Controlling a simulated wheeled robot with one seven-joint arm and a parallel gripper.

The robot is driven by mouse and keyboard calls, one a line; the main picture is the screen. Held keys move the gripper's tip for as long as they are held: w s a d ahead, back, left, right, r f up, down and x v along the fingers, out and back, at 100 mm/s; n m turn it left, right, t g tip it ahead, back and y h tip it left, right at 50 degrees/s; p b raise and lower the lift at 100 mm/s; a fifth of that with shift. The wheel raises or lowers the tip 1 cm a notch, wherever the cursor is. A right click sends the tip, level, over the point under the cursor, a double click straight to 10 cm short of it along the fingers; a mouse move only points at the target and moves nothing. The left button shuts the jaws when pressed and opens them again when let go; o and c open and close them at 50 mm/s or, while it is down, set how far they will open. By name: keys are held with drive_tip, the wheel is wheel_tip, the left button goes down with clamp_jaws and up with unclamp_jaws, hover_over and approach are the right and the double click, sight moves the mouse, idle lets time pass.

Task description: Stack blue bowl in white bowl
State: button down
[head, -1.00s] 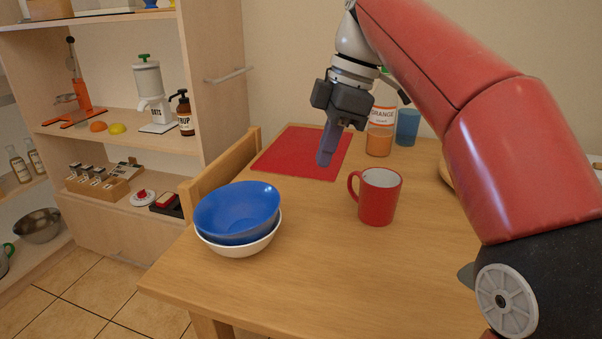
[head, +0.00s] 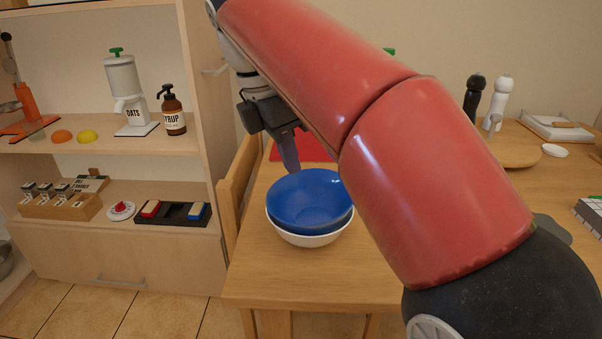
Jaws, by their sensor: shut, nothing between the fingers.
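The blue bowl (head: 308,200) sits inside the white bowl (head: 312,240) on the wooden table, slightly tilted, with the white rim showing below it. My gripper (head: 290,165) is shut and empty, pointing down just behind and above the blue bowl's far left rim in the picture. From this angle I cannot tell how far apart the fingertips and the rim are. My red arm covers the table to the right of the bowls.
A red mat (head: 300,150) lies behind the bowls. A wooden chair (head: 238,190) stands at the table's left edge, by the shelf unit (head: 205,120). Pepper and salt mills (head: 473,97) and a round board (head: 512,152) stand at the back right. The front of the table (head: 285,285) is clear.

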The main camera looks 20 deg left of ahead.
sight(335, 201)
drive_tip(key=b+x, duration=0.2)
drive_tip(key=x, duration=0.7)
drive_tip(key=shift+b, duration=0.3)
drive_tip(key=shift+w+d+f, duration=0.1)
drive_tip(key=shift+w+d, duration=0.9)
drive_tip(key=shift+d, duration=0.2)
drive_tip(key=shift+w+d, duration=0.3)
drive_tip(key=shift+d, duration=0.05)
drive_tip(key=shift+w+d+r+p, duration=0.2)
drive_tip(key=shift+w+d+p, duration=0.4)
drive_tip(key=shift+p, duration=0.3)
drive_tip(key=shift+d+f, duration=0.1)
drive_tip(key=shift+f, duration=0.05)
